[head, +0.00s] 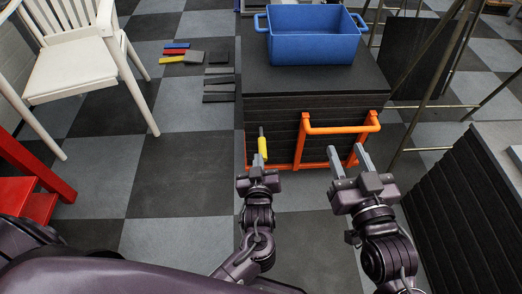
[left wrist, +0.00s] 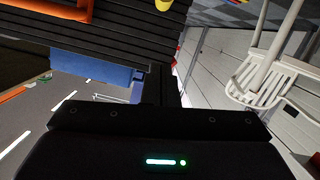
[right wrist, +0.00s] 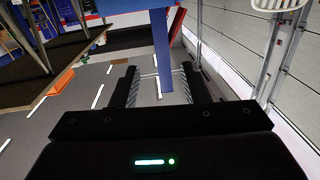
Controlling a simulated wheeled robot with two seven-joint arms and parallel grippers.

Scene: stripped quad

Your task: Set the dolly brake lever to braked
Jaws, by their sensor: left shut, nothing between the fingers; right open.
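The dolly (head: 298,150) has an orange tube frame and handle and bears a stack of dark slabs. A lever with a yellow grip (head: 262,146) and a dark tip stands nearly upright at its front left; I take it to be the brake lever. A yellow piece also shows at the top edge of the left wrist view (left wrist: 163,4). My left gripper (head: 258,160) is shut and empty, its tips just below the yellow grip in the head view; I cannot tell whether they touch. My right gripper (head: 347,158) is open and empty before the orange handle.
A blue bin (head: 313,45) sits on the slabs (head: 270,82). A white chair (head: 72,62) and red steps (head: 35,185) stand at left. Small coloured and dark pieces (head: 190,57) lie on the floor. Metal poles (head: 425,85) and another dark stack (head: 465,200) stand at right.

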